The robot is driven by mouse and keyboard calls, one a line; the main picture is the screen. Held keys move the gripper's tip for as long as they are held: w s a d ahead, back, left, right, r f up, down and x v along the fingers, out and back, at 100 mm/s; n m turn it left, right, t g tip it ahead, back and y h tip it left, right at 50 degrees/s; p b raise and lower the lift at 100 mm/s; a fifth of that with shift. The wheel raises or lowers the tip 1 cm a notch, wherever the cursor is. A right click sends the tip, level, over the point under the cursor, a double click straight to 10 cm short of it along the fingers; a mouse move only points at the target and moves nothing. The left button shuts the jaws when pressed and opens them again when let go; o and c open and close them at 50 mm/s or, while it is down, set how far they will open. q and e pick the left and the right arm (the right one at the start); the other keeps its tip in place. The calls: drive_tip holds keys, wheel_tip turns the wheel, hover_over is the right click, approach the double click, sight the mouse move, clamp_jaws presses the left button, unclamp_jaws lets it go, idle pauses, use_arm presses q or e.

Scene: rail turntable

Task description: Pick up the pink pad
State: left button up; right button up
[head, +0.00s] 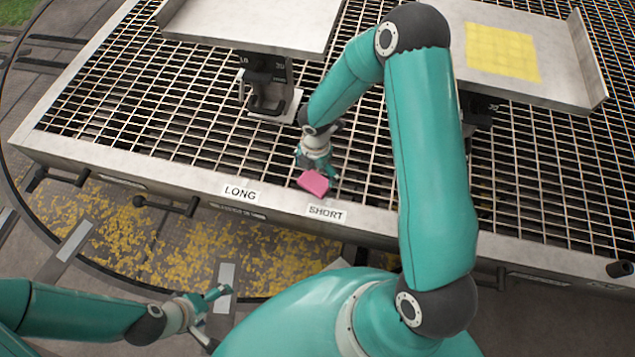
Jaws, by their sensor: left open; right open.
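The pink pad (313,182) lies on the metal grating near its front edge, just behind the SHORT label. My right gripper (317,166) is directly above and behind the pad, pointing down, with its fingers close to the pad's far side. Its jaws are open; I cannot tell whether a finger touches the pad. My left gripper (214,305) is open and empty at the lower left, in front of the platform and well away from the pad.
The labels LONG (241,193) and SHORT (326,213) are on the platform's front rim. Behind, a grey tray (250,22) stands at the left and another, with a yellow square (502,52), at the right. A white pad (277,108) lies under the left tray's stand. Open grating surrounds the pink pad.

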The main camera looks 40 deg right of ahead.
sight(315, 181)
drive_tip(key=f+b, duration=0.2)
drive_tip(key=f, duration=0.3)
drive_tip(key=shift+a+f+b, duration=0.15)
drive_tip(key=shift+a+b, duration=0.05)
drive_tip(key=shift+b, duration=0.1)
drive_tip(key=c, duration=0.8)
drive_tip(key=shift+r, duration=0.2)
